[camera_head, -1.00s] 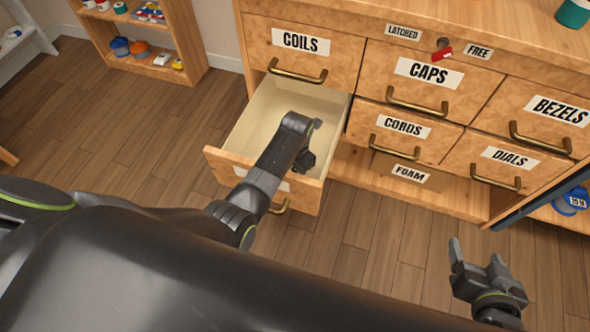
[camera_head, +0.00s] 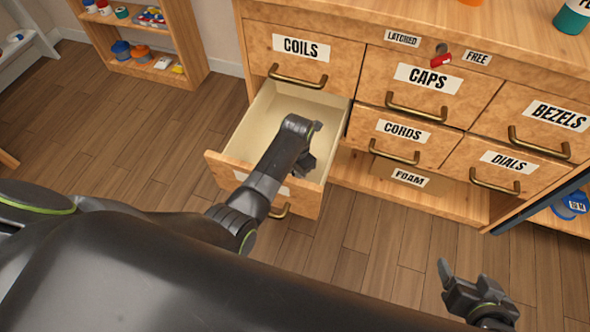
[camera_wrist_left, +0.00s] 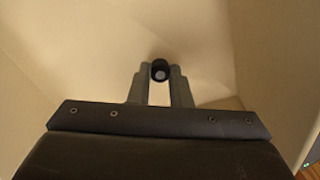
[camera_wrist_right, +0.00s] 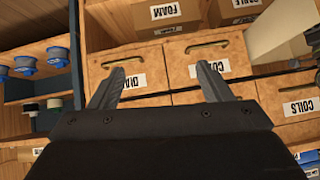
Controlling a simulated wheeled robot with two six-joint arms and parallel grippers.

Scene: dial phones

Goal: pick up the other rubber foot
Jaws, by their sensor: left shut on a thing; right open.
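A small round black rubber foot (camera_wrist_left: 160,70) with a pale centre is between the fingertips of my left gripper (camera_wrist_left: 160,77) in the left wrist view. My left gripper is shut on it. In the head view the left gripper (camera_head: 307,160) is inside the open drawer (camera_head: 262,125) under the COILS drawer, and the foot is hidden there. Bare cream drawer floor and walls surround it. My right gripper (camera_head: 462,280) is open and empty in front of the cabinet at the lower right. Its spread fingers (camera_wrist_right: 158,88) show in the right wrist view.
Shut drawers labelled COILS (camera_head: 300,47), CAPS (camera_head: 427,77), CORDS (camera_head: 403,132), BEZELS (camera_head: 560,115) and DIALS (camera_head: 508,162) surround the open one. A FOAM box (camera_head: 410,179) sits on the low shelf. A red latch (camera_head: 441,60) is above CAPS. Floor at the left is clear.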

